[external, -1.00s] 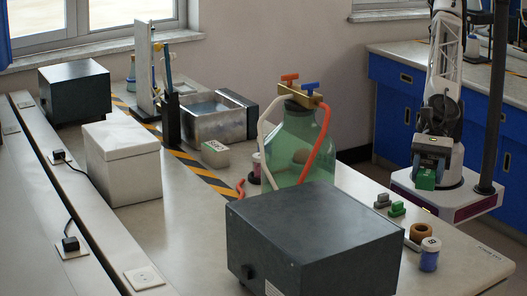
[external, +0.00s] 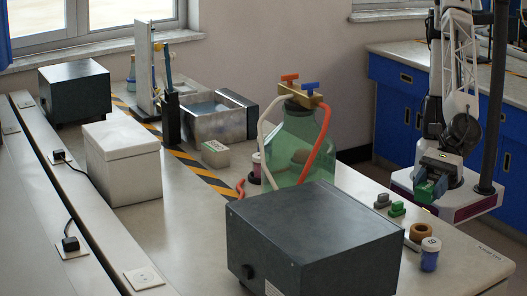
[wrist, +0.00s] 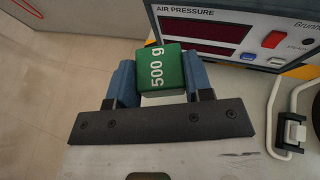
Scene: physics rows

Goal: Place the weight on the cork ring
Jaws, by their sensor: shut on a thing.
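The weight is a green block marked "500 g" (wrist: 160,71). In the wrist view it sits between the two blue fingers of my gripper (wrist: 161,82), which is shut on it. In the external view my gripper (external: 430,188) is at the right, beyond the bench edge and up-picture of the cork ring, with the weight small and partly hidden in it. The tan cork ring (external: 421,230) lies on the bench near its right edge, apart from the weight. The wrist view does not show the ring.
An air pressure panel (wrist: 235,35) fills the upper right wrist view.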

